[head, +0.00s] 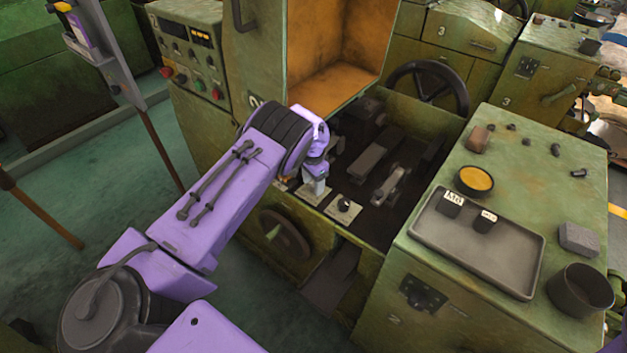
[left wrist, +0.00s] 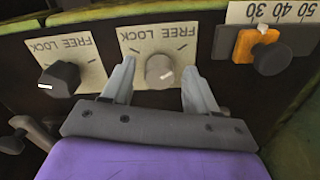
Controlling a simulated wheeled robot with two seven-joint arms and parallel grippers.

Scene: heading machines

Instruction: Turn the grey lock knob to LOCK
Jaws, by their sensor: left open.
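The grey lock knob (left wrist: 160,71) sits on a cream plate (left wrist: 152,42) marked FREE and LOCK, upside down in the left wrist view. A white line on the knob's face points to the right in that view, slightly upward. My left gripper (left wrist: 158,70) is open, with one finger on each side of the knob; I cannot tell whether either finger touches it. In the head view my left gripper (head: 316,186) is over the green machine's front edge and hides the knob.
A black knob (left wrist: 60,77) on a similar plate is close beside, also seen in the head view (head: 344,204). An orange slider (left wrist: 244,46) with a numbered scale is on the other side. A grey tray (head: 480,254) lies on the right cabinet. A handwheel (head: 284,234) is below.

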